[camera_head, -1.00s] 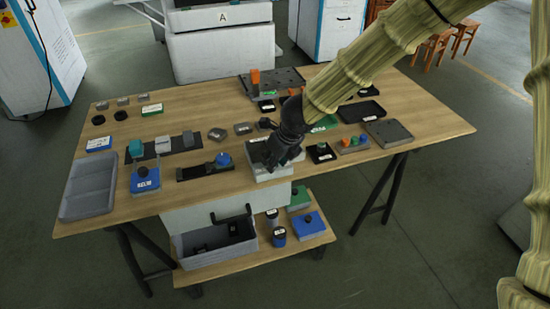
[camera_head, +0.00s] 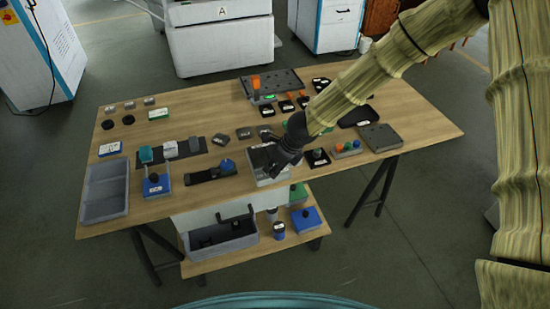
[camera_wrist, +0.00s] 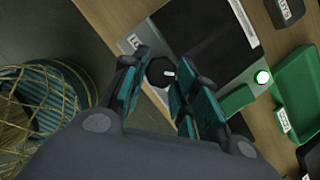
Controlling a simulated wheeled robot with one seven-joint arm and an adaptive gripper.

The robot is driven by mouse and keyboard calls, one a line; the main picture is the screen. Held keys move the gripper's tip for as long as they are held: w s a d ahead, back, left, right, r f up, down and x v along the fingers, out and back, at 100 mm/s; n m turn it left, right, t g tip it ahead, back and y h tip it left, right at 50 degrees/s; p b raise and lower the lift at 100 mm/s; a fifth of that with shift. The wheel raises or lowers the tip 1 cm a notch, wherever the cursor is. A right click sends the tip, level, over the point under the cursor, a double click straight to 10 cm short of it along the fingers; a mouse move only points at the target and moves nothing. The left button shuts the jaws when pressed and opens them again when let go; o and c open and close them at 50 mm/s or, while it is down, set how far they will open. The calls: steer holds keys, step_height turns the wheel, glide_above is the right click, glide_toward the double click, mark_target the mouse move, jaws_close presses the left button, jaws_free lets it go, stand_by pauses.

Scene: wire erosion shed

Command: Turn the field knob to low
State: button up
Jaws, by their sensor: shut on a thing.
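The field knob (camera_wrist: 158,72) is round and black with a white pointer mark, seen in the wrist view between my fingers. The pointer is toward the right of that picture. The knob sits on a light grey panel (camera_wrist: 158,42) with a dark face beside it and a small white label, too blurred to read surely. My gripper (camera_wrist: 160,75) is shut on the knob. In the head view my gripper (camera_head: 270,165) is down at the grey box (camera_head: 268,181) near the table's front edge, and hides the knob there.
The wooden table (camera_head: 150,215) holds a grey tray (camera_head: 85,205) at left, a blue-knobbed device (camera_head: 226,166) left of my gripper, and coloured buttons (camera_head: 347,149) to its right. A green tray (camera_wrist: 300,90) lies close by. A lower shelf holds a grey bin (camera_head: 222,240).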

steer(key=shift+w+d+r+n+g+p, duration=0.15)
steer(key=shift+n+p, duration=0.35)
steer(key=shift+p, duration=1.65)
steer(key=shift+s+a+n+g+p, duration=0.1)
steer(key=shift+n+g+p, duration=0.3)
steer(key=shift+p, duration=1.8)
steer(key=shift+w+d+r+n+g+p, duration=0.1)
steer(key=shift+n+p, duration=0.5)
steer(key=shift+p, duration=1.55)
steer(key=n+p, duration=0.1)
steer(key=p, duration=0.2)
steer(key=shift+f+y, duration=0.15)
steer(key=shift+y, duration=0.15)
steer(key=shift+w+f+n+g+p, duration=0.15)
steer(key=shift+n+g+p, duration=0.3)
steer(key=shift+n+p, duration=0.35)
steer(key=o, duration=1)
steer(key=shift+f+m+t+b, duration=0.15)
steer(key=shift+m+t+b, duration=0.15)
steer(key=shift+m+b, duration=0.9)
steer(key=b, duration=0.4)
steer(key=shift+t, duration=0.3)
steer(key=m+b, duration=0.1)
steer(key=b, duration=0.4)
steer(key=m+b, duration=0.1)
steer(key=b, duration=0.4)
steer(key=m+t+b, duration=0.1)
steer(key=b, duration=0.3)
steer(key=shift+s+m+h+b, duration=0.25)
steer(key=shift+m+h+b, duration=0.15)
